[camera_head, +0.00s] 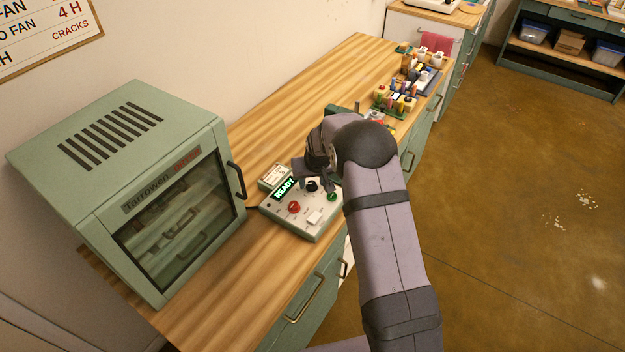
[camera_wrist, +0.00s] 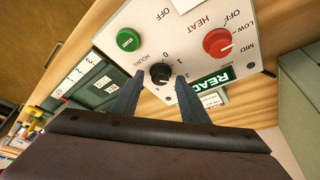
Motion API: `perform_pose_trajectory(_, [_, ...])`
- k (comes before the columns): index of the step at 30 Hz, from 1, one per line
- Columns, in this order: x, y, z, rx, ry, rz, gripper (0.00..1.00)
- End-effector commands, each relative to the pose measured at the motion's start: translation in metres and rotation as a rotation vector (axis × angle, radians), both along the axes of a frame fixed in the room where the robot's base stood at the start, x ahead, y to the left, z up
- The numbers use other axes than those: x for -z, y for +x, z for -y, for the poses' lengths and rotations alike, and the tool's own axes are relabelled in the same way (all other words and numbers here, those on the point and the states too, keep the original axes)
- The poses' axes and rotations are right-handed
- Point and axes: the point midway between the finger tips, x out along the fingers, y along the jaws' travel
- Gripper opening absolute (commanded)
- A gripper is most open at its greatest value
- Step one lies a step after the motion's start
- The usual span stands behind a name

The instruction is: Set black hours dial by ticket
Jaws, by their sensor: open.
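The black hours dial (camera_wrist: 160,73) sits on the white control box (camera_head: 320,219), with numbers around it; its exact setting is too small to tell. It also shows in the head view (camera_head: 312,186). My gripper (camera_wrist: 159,80) is open, its two fingers on either side of the dial in the wrist view, with gaps showing; I cannot tell whether they touch it. In the head view my gripper (camera_head: 314,174) is just above the box. A ticket (camera_head: 272,176) stands behind the READY display (camera_head: 285,189); its writing is unreadable.
The red heat knob (camera_wrist: 218,42) and green start button (camera_wrist: 128,40) are on the same box. A green oven (camera_head: 177,220) stands left of it. Several small bottles and blocks (camera_head: 407,90) crowd the bench's far end. A chart (camera_head: 45,35) hangs on the wall.

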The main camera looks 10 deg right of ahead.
Motion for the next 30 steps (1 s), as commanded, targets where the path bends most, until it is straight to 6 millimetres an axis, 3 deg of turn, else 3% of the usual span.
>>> perform_pose_trajectory(4, [0.0001, -0.0001, 0.0, 0.0, 0.0, 0.0, 0.4])
perform_pose_trajectory(9, [0.0001, -0.0002, 0.0, 0.0, 0.0, 0.0, 0.0])
perform_pose_trajectory(20, [0.0011, -0.0002, -0.0007, 0.026, 0.0, 0.0, 0.0])
perform_pose_trajectory(30, [0.0043, 0.0005, -0.0029, 0.184, 0.0, 0.001, 0.0])
